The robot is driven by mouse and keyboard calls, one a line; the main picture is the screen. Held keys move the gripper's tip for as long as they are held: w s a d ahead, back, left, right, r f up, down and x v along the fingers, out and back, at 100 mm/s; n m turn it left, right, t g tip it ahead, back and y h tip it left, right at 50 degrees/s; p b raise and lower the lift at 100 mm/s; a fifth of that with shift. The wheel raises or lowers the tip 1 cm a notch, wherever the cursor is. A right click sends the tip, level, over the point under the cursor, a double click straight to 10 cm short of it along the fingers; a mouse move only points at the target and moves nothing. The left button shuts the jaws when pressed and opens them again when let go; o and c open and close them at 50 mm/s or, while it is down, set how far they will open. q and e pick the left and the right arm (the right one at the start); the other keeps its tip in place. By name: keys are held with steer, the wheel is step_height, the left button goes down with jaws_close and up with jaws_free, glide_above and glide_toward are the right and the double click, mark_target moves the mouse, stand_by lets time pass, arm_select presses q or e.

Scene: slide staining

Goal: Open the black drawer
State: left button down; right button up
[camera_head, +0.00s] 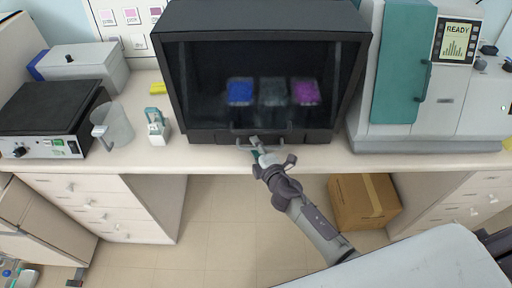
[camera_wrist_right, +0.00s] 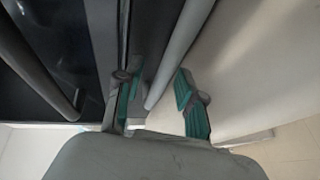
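The black cabinet (camera_head: 180,60) stands on the counter with a dark glass front. Its low black drawer front (camera_head: 315,137) runs along the bottom, with a bar handle (camera_head: 243,147). My right gripper (camera_head: 256,147) is at this handle, reaching in from the front. In the right wrist view, its two teal-padded fingers (camera_wrist_right: 158,100) are apart, with the grey handle bar (camera_wrist_right: 180,50) between them. A gap shows between the bar and the right-hand finger; contact on the other side is unclear. The drawer looks closed. My left gripper is not in view.
A second bar handle (camera_head: 262,127) sits just above, on the glass front; it also shows in the wrist view (camera_wrist_right: 38,62). A beaker (camera_head: 113,125) and a small white-green item (camera_head: 157,127) stand left. A teal-white machine (camera_head: 400,70) stands right. A cardboard box (camera_head: 362,201) is below.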

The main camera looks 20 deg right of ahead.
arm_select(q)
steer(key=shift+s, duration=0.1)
arm_select(e)
jaws_close()
